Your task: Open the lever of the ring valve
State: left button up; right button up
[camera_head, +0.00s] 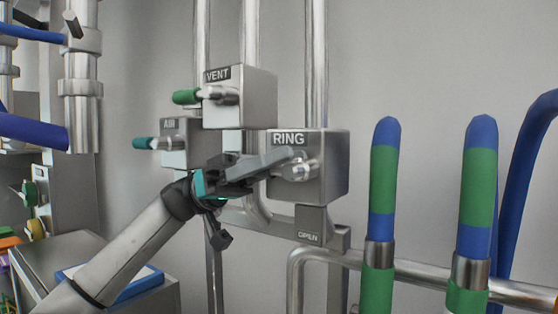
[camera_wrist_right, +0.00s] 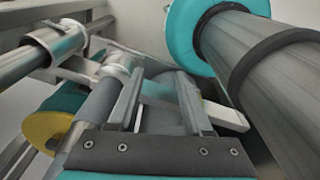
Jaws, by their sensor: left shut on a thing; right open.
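The ring valve (camera_head: 325,165) is a grey box on a vertical pipe, labelled RING, at the middle of the head view. Its round metal hub (camera_head: 299,170) shows on the front face. My left gripper (camera_head: 268,163) reaches in from the lower left and is shut on the ring valve's lever, just left of the hub. The fingers hide most of the lever.
The VENT valve (camera_head: 240,104) with a green handle and the AIR valve (camera_head: 180,152) with a teal handle stand up and left. Blue-green handles (camera_head: 383,180) on pipes stand at the right. A grey cabinet (camera_head: 60,260) is at the lower left.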

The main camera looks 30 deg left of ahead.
pick_arm(q)
grip_shut()
dwell(0.8)
